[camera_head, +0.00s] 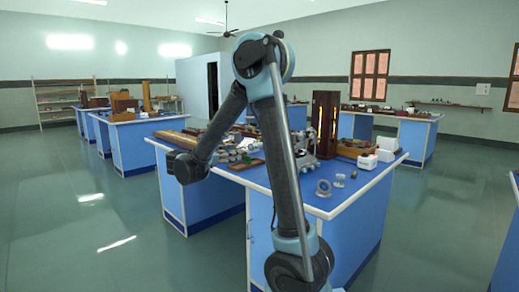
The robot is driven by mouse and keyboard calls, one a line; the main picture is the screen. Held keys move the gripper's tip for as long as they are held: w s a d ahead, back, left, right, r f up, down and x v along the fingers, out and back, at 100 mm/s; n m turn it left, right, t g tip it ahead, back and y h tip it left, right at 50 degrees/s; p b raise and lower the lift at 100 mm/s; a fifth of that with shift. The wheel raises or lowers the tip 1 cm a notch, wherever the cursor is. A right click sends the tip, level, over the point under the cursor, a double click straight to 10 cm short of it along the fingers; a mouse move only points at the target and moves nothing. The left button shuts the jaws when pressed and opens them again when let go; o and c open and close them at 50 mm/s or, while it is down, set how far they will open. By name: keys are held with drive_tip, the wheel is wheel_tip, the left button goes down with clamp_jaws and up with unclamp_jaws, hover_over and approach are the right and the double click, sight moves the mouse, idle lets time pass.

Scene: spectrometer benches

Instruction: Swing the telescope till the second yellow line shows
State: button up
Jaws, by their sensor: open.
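A spectrometer (305,150) appears to stand on the near blue bench, just left of a tall dark wooden housing (326,125) with glowing yellow slits. My arm hides part of it, and its telescope cannot be told apart at this size. No view through the eyepiece is given, so no spectral line shows. My gripper (180,167) is the dark end of my folded arm, left of the near bench top and well apart from the spectrometer. It holds nothing that I can see, and its fingers are too small and dark to make out.
More blue benches stand behind and at the left. The green floor (90,215) is clear at the left.

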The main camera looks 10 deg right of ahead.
drive_tip(key=x, duration=1.6)
drive_tip(key=shift+w+d+r, duration=0.15)
drive_tip(key=shift+w+r, duration=0.1)
drive_tip(key=shift+w, duration=0.2)
clamp_jaws()
